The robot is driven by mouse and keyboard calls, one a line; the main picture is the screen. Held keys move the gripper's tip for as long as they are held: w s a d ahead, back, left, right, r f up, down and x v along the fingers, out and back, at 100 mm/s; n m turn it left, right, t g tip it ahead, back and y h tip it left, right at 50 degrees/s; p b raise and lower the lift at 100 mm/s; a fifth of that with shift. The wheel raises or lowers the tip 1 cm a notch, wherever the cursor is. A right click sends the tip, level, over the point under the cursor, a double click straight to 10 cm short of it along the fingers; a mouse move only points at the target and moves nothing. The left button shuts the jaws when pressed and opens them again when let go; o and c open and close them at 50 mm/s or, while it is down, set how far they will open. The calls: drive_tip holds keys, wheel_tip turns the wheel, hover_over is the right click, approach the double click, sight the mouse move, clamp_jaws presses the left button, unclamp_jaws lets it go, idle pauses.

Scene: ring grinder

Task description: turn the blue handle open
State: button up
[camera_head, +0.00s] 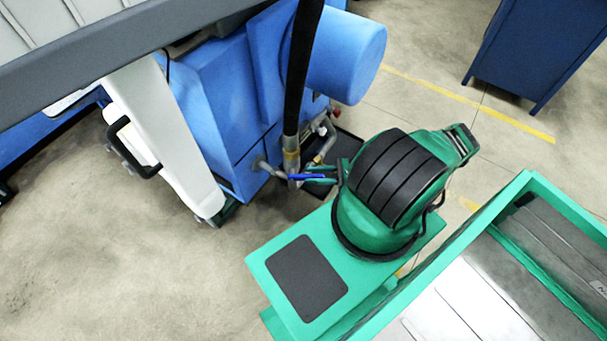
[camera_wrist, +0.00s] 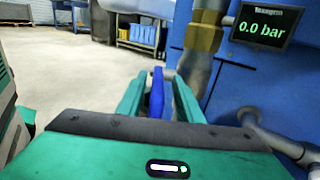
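The blue handle (camera_head: 305,177) is a thin lever on the pipework at the lower front of the blue machine. In the wrist view the blue handle (camera_wrist: 157,94) points towards me and lies between my two green fingers. My gripper (camera_head: 322,175) is at the handle, reaching in from the right in the head view. In the wrist view my gripper (camera_wrist: 160,88) has its fingers apart, one on each side of the handle, with a narrow gap showing. The valve body behind the handle is partly hidden.
A brass fitting (camera_wrist: 204,32) on a vertical pipe stands just beyond the handle. A display (camera_wrist: 266,26) beside it reads 0.0 bar. A black hose (camera_head: 301,75) rises above the valve. A white panel with a black handle (camera_head: 130,148) stands left; open floor (camera_head: 90,255) lies in front.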

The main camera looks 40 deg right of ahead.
sight(302, 175)
drive_tip(key=shift+x, duration=2.3)
